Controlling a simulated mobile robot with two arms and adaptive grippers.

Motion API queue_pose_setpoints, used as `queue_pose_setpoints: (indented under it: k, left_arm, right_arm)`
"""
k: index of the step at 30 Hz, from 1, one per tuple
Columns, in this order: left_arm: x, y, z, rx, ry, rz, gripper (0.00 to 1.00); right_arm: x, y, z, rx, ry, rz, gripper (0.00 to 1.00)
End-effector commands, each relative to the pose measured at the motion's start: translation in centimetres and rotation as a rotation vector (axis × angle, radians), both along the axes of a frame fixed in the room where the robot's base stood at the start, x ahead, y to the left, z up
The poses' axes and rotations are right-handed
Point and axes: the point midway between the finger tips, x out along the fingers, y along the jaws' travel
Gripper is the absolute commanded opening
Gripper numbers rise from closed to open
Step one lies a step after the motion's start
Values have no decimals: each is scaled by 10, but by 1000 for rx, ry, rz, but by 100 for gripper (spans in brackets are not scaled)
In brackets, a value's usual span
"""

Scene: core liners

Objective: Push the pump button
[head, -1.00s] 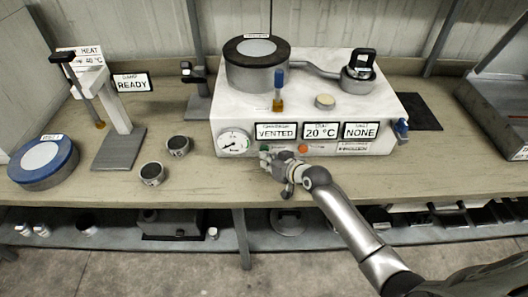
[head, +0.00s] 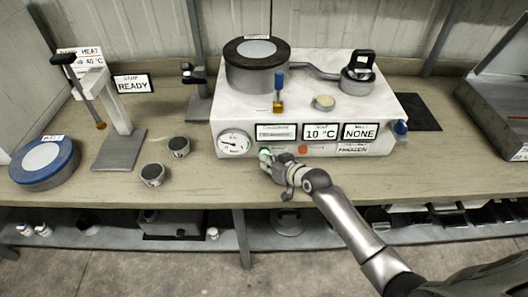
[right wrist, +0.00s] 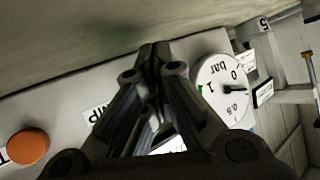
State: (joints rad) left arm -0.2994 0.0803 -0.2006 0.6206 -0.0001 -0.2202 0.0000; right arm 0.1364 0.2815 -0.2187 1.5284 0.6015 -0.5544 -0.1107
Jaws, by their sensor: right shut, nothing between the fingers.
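The white machine (head: 315,88) stands on the bench. Its front has a round gauge (head: 234,143), a green button (head: 264,153) and an orange button (head: 303,149). My right gripper (head: 268,161) is shut and empty, its tips at the green button. Contact cannot be made out for certain. In the right wrist view the shut fingers (right wrist: 155,58) point at the front panel and hide the green button. The gauge (right wrist: 225,86) is right of them and the orange button (right wrist: 28,147) far left. My left gripper is not in view.
Displays on the front include one reading 10 °C (head: 320,132) and one reading NONE (head: 360,132). A grey vessel (head: 257,72) sits on top. Two small round cups (head: 153,174) and a blue-rimmed disc (head: 44,164) lie on the bench at left.

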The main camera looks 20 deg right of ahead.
Motion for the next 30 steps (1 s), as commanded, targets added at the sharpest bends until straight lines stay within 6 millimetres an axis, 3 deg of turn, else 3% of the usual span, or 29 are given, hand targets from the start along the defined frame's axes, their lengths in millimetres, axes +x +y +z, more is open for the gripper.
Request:
queue_pose_setpoints:
  k: [16, 30]
  left_arm:
    - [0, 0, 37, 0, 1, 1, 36]
    - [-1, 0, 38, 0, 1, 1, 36]
  right_arm:
    - [-51, 16, 2, 2, 3, 1, 0]
    - [-56, 17, 0, 1, 1, 1, 0]
